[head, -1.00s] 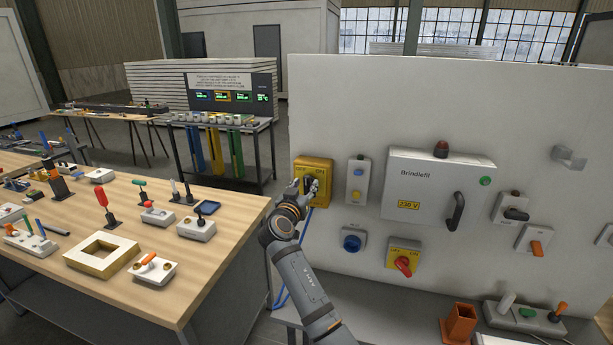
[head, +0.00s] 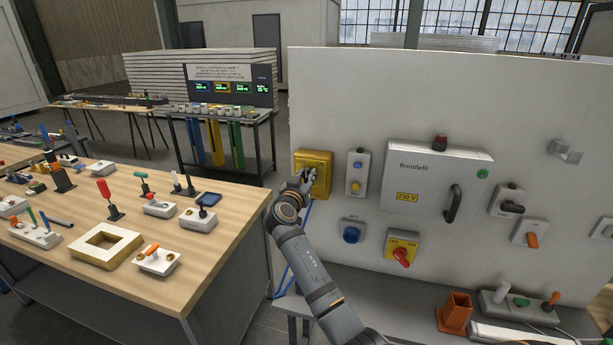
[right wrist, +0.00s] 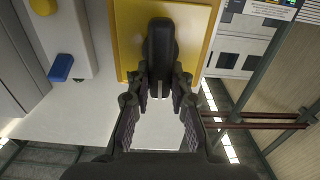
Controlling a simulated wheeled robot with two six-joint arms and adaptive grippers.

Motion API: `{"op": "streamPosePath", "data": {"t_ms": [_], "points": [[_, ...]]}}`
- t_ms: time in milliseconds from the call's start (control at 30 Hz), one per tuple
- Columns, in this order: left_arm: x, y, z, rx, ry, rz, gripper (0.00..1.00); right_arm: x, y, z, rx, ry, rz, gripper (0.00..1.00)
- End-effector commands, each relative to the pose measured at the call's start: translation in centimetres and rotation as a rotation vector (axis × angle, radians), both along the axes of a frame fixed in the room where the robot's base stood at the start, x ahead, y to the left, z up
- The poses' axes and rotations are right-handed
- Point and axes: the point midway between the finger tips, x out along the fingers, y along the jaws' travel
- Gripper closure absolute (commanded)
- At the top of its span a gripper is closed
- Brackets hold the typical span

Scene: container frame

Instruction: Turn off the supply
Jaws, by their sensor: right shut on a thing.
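A yellow box (head: 312,168) is mounted at the left edge of the white upright panel. My right gripper (head: 308,180) is at the front of this box and partly hides it. In the right wrist view the yellow face (right wrist: 196,25) carries a black handle (right wrist: 161,45). My right gripper's fingertips (right wrist: 161,85) are shut on the near end of this handle, one on each side. In the head view the handle is hidden by the gripper. My left gripper is in neither view.
The panel (head: 330,90) also carries a grey Brindlefit cabinet (head: 425,160), a button box (head: 357,172), a blue button (head: 351,234) and a yellow switch with a red knob (head: 403,256). A wooden table (head: 130,240) with several small devices stands at left.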

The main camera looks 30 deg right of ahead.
Motion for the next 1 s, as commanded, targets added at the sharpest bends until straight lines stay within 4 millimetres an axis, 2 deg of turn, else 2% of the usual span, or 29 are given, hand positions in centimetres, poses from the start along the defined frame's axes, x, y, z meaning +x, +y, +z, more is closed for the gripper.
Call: {"op": "streamPosePath", "data": {"t_ms": [367, 700, 1000], "points": [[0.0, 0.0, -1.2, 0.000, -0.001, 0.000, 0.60, 0.2, 0.0, 0.0, -0.075, 0.080, -0.001, 1.00], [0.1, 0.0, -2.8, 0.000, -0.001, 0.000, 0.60, 0.5, 0.3, 0.0, -0.254, 0.287, -0.004, 1.00], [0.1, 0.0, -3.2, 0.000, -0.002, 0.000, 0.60, 0.7, 0.4, 0.0, -0.395, 0.452, -0.005, 1.00]]}}
